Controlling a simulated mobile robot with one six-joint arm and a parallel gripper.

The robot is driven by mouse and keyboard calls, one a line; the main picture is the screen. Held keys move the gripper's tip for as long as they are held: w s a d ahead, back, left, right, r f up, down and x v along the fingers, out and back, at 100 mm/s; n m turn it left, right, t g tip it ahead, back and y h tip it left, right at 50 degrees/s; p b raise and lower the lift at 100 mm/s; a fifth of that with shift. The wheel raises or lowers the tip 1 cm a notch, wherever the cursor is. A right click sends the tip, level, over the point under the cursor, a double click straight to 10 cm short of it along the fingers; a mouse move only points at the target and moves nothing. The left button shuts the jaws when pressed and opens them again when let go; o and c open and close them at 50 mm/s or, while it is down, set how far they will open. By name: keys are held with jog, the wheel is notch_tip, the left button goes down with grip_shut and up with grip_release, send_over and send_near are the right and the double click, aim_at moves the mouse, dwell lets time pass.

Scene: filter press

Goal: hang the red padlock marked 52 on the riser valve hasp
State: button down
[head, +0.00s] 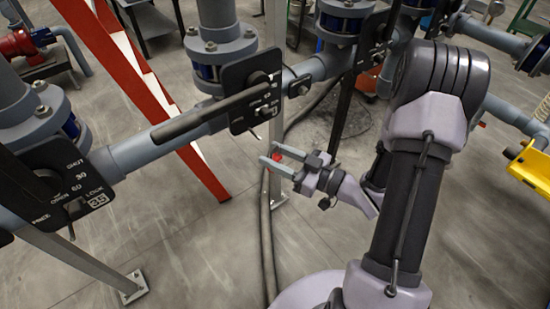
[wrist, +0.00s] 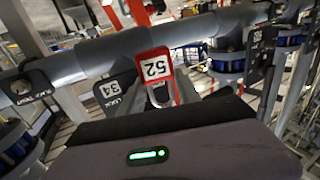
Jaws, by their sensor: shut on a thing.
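The red padlock (wrist: 154,68) marked 52 shows at the middle of the wrist view, just beyond the dark front edge of my gripper. In the head view my gripper (head: 275,160) is shut on the padlock, and only a small red bit of it (head: 277,156) shows between the fingers. It is held in open air below and right of the middle valve's black plate (head: 252,88), apart from it. A second black valve plate (head: 60,187) with a small number tag is at lower left. I cannot tell which plate carries the riser valve hasp.
A grey pipe (head: 140,152) crosses at left, with a long dark lever (head: 215,112) over it. A red-and-white post (head: 135,80) and a thin grey post (head: 85,255) stand nearby. A dark hose (head: 267,235) lies on the floor. Open floor shows at lower left.

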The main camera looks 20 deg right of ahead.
aim_at(259, 139)
jog(key=shift+w+a+f+b, duration=0.1)
jog(key=shift+w+a, duration=0.3)
jog(key=shift+w, duration=0.7)
jog(key=shift+w+a+f+b, duration=0.15)
jog(key=shift+w+a, duration=0.25)
jog(key=shift+w, duration=0.75)
jog(key=shift+w+a+f+b, duration=0.1)
jog(key=shift+w+a, duration=0.3)
jog(key=shift+w, duration=0.7)
jog(key=shift+w+f+b, duration=0.35)
jog(key=shift+f+b, duration=0.05)
jog(key=shift+b, duration=0.2)
jog(key=shift+a+f, duration=0.1)
jog(key=c, duration=0.8)
grip_release()
jog(key=shift+o, duration=0.2)
